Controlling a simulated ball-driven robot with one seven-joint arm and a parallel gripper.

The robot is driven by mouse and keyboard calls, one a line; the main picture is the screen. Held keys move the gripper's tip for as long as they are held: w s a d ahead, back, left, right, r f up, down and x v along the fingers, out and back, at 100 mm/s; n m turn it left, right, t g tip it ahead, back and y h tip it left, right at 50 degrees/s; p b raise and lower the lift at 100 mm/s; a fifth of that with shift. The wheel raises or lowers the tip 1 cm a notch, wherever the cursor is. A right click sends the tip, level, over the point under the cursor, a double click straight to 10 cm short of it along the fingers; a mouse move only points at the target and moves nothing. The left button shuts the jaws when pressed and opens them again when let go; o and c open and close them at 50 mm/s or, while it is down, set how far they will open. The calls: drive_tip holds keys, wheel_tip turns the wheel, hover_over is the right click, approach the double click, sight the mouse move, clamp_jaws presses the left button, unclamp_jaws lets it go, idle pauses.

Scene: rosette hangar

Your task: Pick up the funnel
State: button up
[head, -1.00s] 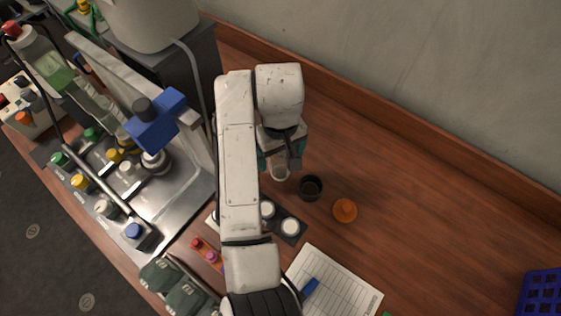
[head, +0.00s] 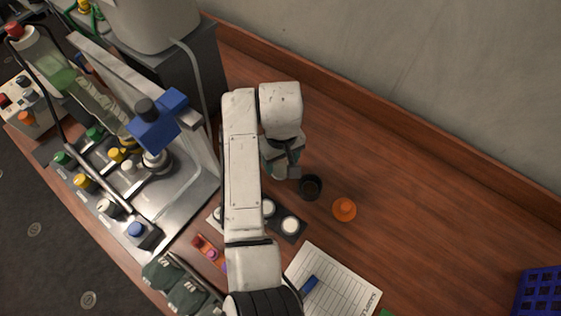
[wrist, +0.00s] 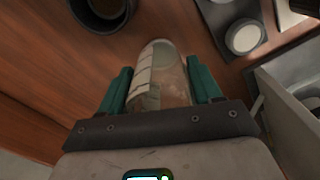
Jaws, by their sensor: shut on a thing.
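My gripper (head: 282,168) is low over the wooden bench, left of a dark cup. In the wrist view its two teal fingers (wrist: 160,72) are shut on a clear, rounded glass vessel (wrist: 158,62) with pale markings. The vessel's lower part is hidden by the gripper, and I cannot tell whether it touches the bench. A small orange round piece (head: 344,209) that looks like a funnel seen from above sits on the bench, right of the cup and apart from my gripper.
The dark cup (head: 311,187) with brown contents stands close to my gripper; it also shows in the wrist view (wrist: 103,8). A dark holder with white round pieces (head: 290,226) and a gridded sheet (head: 332,285) are nearer. Metal apparatus (head: 180,205) fills the left. The bench at right is mostly clear.

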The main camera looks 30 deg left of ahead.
drive_tip(key=shift+c, duration=1.3)
drive_tip(key=shift+r, duration=0.1)
